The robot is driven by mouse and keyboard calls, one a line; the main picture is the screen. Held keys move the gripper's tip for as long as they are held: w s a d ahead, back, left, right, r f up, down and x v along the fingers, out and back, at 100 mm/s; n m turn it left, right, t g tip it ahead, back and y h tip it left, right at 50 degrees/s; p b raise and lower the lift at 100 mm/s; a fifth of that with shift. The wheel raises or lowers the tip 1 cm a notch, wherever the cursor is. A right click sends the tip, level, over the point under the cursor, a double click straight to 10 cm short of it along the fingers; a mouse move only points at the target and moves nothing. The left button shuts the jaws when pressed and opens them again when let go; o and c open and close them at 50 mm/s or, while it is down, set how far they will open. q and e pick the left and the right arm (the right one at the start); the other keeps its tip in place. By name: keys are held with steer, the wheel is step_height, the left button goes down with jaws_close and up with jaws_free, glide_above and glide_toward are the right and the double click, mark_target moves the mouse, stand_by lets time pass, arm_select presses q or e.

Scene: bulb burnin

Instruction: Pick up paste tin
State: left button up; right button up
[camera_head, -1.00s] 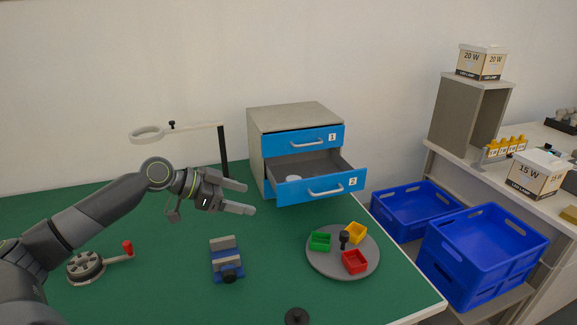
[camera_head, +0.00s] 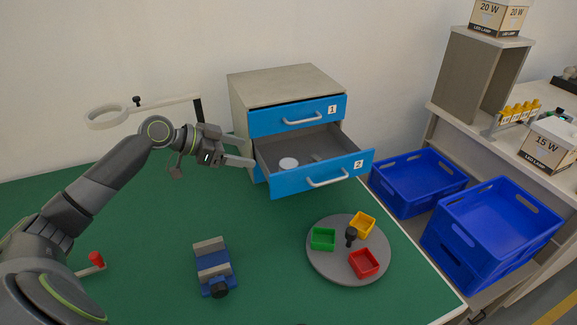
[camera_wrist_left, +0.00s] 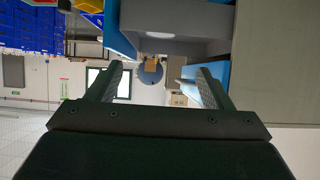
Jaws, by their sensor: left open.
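A round, pale tin (camera_head: 288,163), which looks like the paste tin, lies inside the open lower drawer (camera_head: 322,178), marked 2. A small pale shape in the wrist view (camera_wrist_left: 159,35) may be the same tin, but it is too small to be sure. My left gripper (camera_head: 248,151) is open and empty, at the left side of the drawer unit, with its fingers pointing toward the open drawer. The tin is to the right of the fingertips, apart from them. My right gripper is not in view.
The closed upper drawer (camera_head: 300,117) is above the open one. A magnifier lamp (camera_head: 107,117) stands behind my arm. A blue-grey vise (camera_head: 214,267) and a round grey tray (camera_head: 325,270) with coloured bins are on the green table. Blue crates (camera_head: 417,180) stand to the right.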

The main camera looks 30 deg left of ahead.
arm_select(q)
steer(key=p, duration=0.1)
glide_toward(288, 163)
steer(key=w+d, duration=0.2)
steer(key=shift+w+d+f+p, duration=0.1)
steer(key=shift+f+p, duration=0.05)
steer(key=shift+f, duration=0.15)
steer(key=shift+w+d+f+p, duration=0.1)
steer(key=shift+w+f+p, duration=0.05)
steer(key=shift+f, duration=0.2)
steer(key=p+x, duration=0.1)
steer(key=x, duration=0.3)
steer(key=shift+w+f+p, duration=0.1)
steer(key=shift+f+p, duration=0.2)
steer(key=shift+p, duration=0.1)
steer(key=shift+w+d+f, duration=0.2)
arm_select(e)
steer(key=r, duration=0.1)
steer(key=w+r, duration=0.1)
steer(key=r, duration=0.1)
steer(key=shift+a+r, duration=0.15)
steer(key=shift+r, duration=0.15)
arm_select(q)
steer(key=c, duration=1.2)
